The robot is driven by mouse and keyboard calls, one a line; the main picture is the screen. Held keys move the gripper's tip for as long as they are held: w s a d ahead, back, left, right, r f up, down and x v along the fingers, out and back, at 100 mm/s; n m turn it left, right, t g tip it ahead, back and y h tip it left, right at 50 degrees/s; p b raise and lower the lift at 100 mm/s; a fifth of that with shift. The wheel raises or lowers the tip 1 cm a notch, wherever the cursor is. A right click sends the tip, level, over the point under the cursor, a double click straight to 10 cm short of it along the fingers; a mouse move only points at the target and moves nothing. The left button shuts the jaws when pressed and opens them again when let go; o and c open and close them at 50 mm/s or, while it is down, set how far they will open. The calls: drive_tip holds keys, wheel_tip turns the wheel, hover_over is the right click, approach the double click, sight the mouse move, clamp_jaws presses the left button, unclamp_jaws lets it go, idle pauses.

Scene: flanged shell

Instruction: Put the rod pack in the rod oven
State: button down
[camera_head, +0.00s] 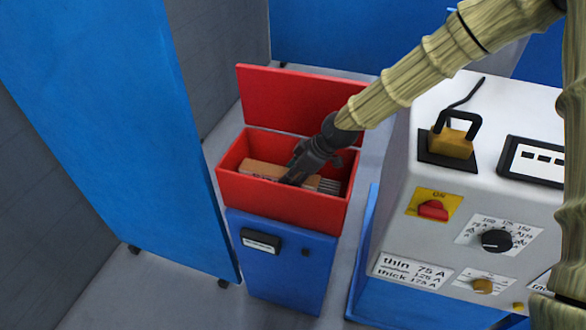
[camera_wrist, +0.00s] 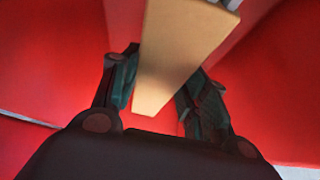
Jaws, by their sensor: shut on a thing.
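The rod oven is a red open-topped box (camera_head: 285,210) on a blue base, with its red lid (camera_head: 300,102) raised at the back. The rod pack is a tan carton (camera_head: 262,170) with grey rod ends showing at its right end. It lies inside the red box, below the rim. My gripper (camera_head: 290,178) reaches down into the box and is shut on the pack. In the wrist view the tan pack (camera_wrist: 178,55) runs between the two fingers, with red walls around it. The gripper hides part of the pack, and I cannot tell whether the pack touches the box floor.
A grey welding machine (camera_head: 450,215) with knobs and a red switch stands close on the right. A tall blue panel (camera_head: 110,130) stands on the left. Grey floor (camera_head: 175,295) shows in front and between them.

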drive_tip(key=shift+f, duration=1.75)
drive_tip(key=shift+f, duration=0.1)
drive_tip(key=c, duration=0.8)
unclamp_jaws()
drive_tip(key=shift+o, duration=0.2)
drive_tip(key=shift+d+r+p, duration=0.25)
drive_tip(key=shift+r+p, duration=0.3)
drive_tip(key=shift+r, duration=0.15)
drive_tip(key=p+v, duration=0.6)
drive_tip(key=v, duration=0.2)
drive_tip(key=shift+s+d+r, duration=0.1)
drive_tip(key=shift+s+r, duration=0.05)
drive_tip(key=shift+r, duration=0.1)
drive_tip(key=shift+p+v, duration=0.8)
drive_tip(key=shift+v, duration=0.25)
drive_tip(key=shift+s+d+f, duration=0.1)
